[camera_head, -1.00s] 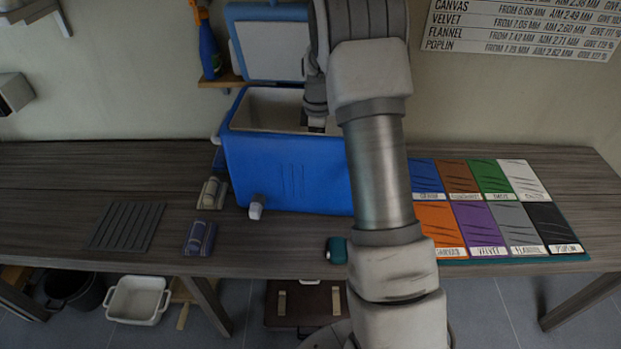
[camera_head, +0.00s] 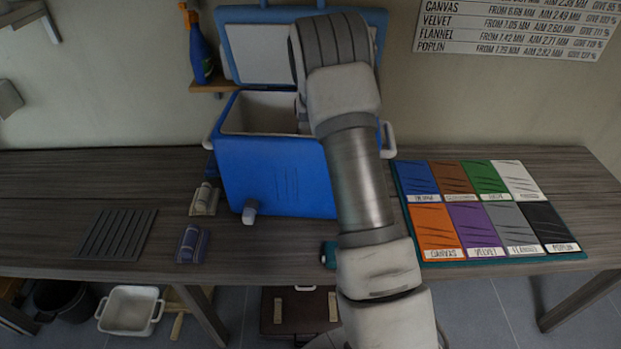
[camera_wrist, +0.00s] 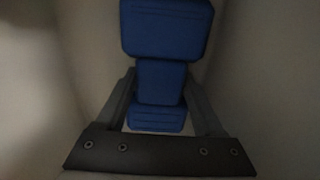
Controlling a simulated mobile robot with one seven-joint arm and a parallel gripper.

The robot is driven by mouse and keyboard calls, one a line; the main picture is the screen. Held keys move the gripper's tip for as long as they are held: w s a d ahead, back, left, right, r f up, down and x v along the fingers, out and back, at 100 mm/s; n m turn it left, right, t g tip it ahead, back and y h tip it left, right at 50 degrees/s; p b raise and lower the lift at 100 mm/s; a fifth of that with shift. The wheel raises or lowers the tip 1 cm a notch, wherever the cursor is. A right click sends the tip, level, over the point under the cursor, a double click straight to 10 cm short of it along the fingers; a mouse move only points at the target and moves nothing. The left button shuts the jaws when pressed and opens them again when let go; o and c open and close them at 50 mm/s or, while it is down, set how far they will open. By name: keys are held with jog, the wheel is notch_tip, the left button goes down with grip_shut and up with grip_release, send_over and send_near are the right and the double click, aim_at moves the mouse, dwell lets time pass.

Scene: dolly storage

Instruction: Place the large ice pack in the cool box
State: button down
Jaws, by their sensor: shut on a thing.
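The blue cool box (camera_head: 270,172) stands on the workbench with its lid (camera_head: 262,62) raised at the back. My arm reaches over its right part, and the gripper end is hidden in the head view. In the wrist view my gripper (camera_wrist: 160,76) is shut on the narrow middle of a blue ice pack (camera_wrist: 167,28). The pack has a wide block at the far end and another blue part below the middle. Pale walls, apparently the box's inside, surround it. I cannot tell whether the pack touches the floor of the box.
A white spout (camera_head: 250,211) sticks out of the box front. A board of coloured swatches (camera_head: 483,212) lies at the right. A spray bottle (camera_head: 200,50) stands on a shelf behind.

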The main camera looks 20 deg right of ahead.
grip_release()
jog(key=shift+f, duration=0.15)
notch_tip(320, 180, up, 12)
jog(key=shift+r+p, duration=0.25)
jog(key=shift+p, duration=0.8)
